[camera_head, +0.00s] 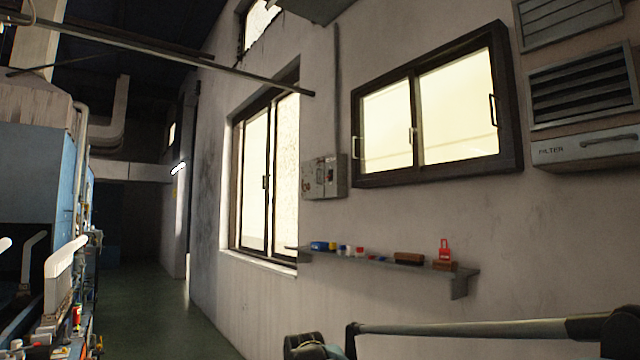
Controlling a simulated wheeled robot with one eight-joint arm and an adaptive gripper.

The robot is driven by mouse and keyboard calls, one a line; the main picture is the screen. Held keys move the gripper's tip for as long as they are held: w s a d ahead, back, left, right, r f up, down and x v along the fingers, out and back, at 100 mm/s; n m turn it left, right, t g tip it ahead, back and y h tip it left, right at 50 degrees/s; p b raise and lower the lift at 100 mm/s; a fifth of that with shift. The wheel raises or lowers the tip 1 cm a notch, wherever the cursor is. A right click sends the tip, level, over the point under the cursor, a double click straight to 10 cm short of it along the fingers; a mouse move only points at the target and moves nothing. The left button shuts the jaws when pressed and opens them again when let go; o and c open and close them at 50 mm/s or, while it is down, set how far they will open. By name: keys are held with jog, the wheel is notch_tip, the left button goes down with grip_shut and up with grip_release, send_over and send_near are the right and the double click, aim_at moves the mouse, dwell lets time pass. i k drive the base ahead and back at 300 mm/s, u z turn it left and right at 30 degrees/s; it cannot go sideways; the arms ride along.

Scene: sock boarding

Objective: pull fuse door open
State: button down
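A small grey metal box (324,177), which looks like the fuse box, is mounted on the wall between the two windows. Its front has small dark and reddish fittings, and its door looks closed against the body. A thin conduit runs up the wall above it. Links of my arm (470,328) cross the bottom right, well below the box and apart from it. A dark rounded part of the arm shows at the bottom edge. No gripper fingers are visible.
A wall shelf (385,258) below the box holds several small items, including a red padlock-like tag (445,250). A drawer marked FILTER (588,147) and a louvred vent (583,88) are at right. Blue machinery (38,180) lines the left; the green floor (165,315) between is clear.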

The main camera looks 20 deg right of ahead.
aim_at(313, 181)
jog(key=i, duration=1)
